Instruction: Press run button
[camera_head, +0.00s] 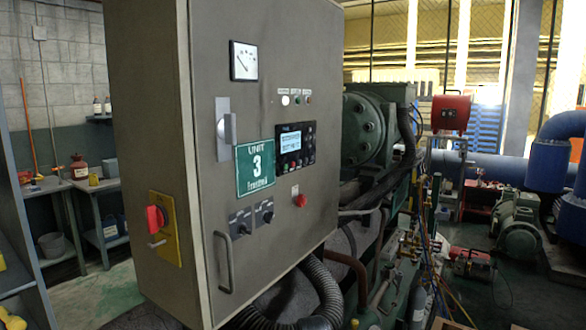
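A grey control cabinet (262,190) fills the left and middle of the view, its door facing right of me. On the door is a controller with a lit screen (289,147) and small keys around it. A red knob (301,201) sits below the controller. I cannot read which button is marked run. A green "Unit 3" sign (256,167) is left of the controller. My gripper is not in view.
A red rotary switch (155,219) on a yellow plate is on the cabinet's side. A door handle (224,262) sticks out at the lower left of the door. A black corrugated hose (318,290) runs below. Green machinery and pipes crowd the right. A workbench (98,184) stands at the left.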

